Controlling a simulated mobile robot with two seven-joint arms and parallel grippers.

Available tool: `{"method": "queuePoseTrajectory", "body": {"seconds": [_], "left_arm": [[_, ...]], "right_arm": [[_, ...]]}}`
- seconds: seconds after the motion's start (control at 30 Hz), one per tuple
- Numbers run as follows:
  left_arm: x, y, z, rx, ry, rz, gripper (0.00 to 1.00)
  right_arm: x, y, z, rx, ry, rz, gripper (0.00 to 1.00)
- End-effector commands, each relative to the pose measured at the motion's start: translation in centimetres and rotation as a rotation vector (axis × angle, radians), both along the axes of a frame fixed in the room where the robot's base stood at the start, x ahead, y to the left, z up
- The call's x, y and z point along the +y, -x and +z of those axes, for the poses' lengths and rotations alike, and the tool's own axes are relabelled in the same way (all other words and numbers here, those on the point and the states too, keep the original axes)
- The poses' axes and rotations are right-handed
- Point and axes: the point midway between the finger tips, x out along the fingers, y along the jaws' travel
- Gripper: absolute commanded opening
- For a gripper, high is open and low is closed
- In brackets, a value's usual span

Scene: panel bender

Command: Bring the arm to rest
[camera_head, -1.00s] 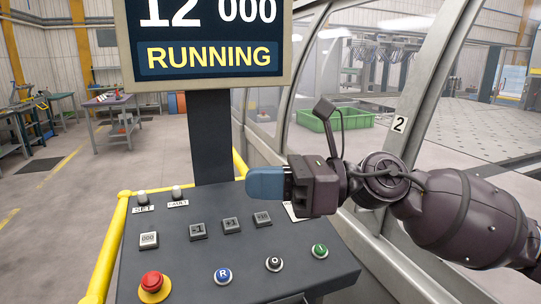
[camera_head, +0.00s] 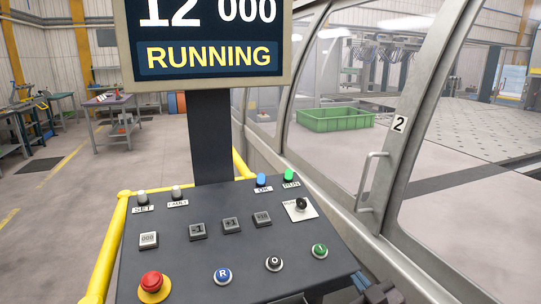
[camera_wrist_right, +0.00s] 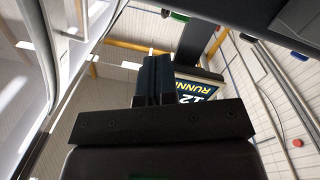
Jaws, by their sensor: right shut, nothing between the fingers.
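My right gripper (camera_head: 361,283) shows only in part at the bottom edge of the head view, low beside the right front corner of the control panel (camera_head: 190,265). Its blue fingers also show in the right wrist view (camera_wrist_right: 153,78), closed together with nothing between them. The rest of my right arm is below the head view. My left gripper is in neither view.
The panel has a red emergency stop (camera_head: 151,284), several push buttons and a black selector (camera_head: 301,204). The screen (camera_head: 208,45) reads RUNNING. A blue OK lamp (camera_head: 262,179) and a green RUN lamp (camera_head: 289,175) are lit. A machine door handle (camera_head: 372,182) stands at right.

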Motion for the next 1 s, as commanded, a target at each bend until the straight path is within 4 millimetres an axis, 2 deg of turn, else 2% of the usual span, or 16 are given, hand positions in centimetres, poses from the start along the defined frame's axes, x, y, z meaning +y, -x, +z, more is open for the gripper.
{"method": "queuePoseTrajectory", "body": {"seconds": [0.03,0.2,0.4,0.5,0.6,0.7,0.83,1.0], "left_arm": [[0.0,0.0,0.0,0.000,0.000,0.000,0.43],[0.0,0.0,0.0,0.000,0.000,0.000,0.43],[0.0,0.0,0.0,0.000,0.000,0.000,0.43],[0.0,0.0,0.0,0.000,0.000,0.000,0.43],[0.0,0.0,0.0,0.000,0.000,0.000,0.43],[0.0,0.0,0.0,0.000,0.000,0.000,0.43],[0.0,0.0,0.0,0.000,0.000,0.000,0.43],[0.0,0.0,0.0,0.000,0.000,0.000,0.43]], "right_arm": [[-1.1,1.3,-2.6,0.068,-0.038,-0.035,0.00],[-4.0,6.1,-9.5,0.234,-0.142,-0.140,0.00],[-6.9,13.2,-16.4,0.399,-0.205,-0.270,0.00],[-7.7,16.8,-19.0,0.468,-0.224,-0.321,0.00],[-7.9,19.7,-20.8,0.522,-0.234,-0.350,0.00],[-8.1,21.6,-21.8,0.557,-0.236,-0.367,0.00],[-8.3,22.5,-22.4,0.575,-0.233,-0.374,0.00],[-8.3,22.6,-22.4,0.575,-0.232,-0.373,0.00]]}}
